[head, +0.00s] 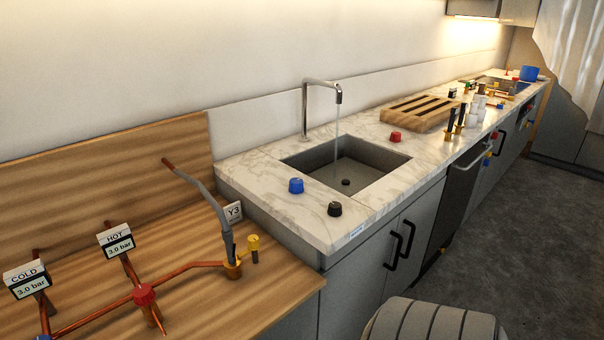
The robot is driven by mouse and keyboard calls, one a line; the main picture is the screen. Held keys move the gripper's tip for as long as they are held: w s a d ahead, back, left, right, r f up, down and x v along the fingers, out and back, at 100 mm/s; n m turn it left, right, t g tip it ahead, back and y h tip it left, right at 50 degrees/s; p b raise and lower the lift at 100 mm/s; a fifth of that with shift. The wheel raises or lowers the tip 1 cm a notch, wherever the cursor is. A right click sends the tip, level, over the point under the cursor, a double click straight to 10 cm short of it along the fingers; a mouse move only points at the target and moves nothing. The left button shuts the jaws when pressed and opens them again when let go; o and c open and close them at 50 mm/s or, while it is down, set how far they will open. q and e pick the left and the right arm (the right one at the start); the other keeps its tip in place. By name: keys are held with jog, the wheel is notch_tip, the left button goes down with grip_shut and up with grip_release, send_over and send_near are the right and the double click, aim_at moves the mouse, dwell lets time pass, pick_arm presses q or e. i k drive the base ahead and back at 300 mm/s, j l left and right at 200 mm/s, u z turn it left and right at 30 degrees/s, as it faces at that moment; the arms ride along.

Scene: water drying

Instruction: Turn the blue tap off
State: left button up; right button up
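A blue tap knob (296,185) stands on the marble counter, at the front left of the sink (345,165). A chrome faucet (305,105) arches over the sink, and a thin stream of water (337,128) falls from its spout. A black knob (335,209) and a red knob (395,137) also stand on the counter around the sink. At the lower left, a small blue part (44,318) shows on the pipe under the COLD gauge, cut off by the picture's edge. Neither of my grippers is in view.
A wooden bench (90,180) at the left carries copper pipes (190,267), a red valve (144,295), and COLD (25,279) and HOT (116,240) gauges. A slatted wooden rack (425,110) and small tools stand farther along the counter. Floor (530,240) is open at the right.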

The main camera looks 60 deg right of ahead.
aim_at(296, 184)
jog(key=z, duration=1.75)
jog(key=u, duration=0.1)
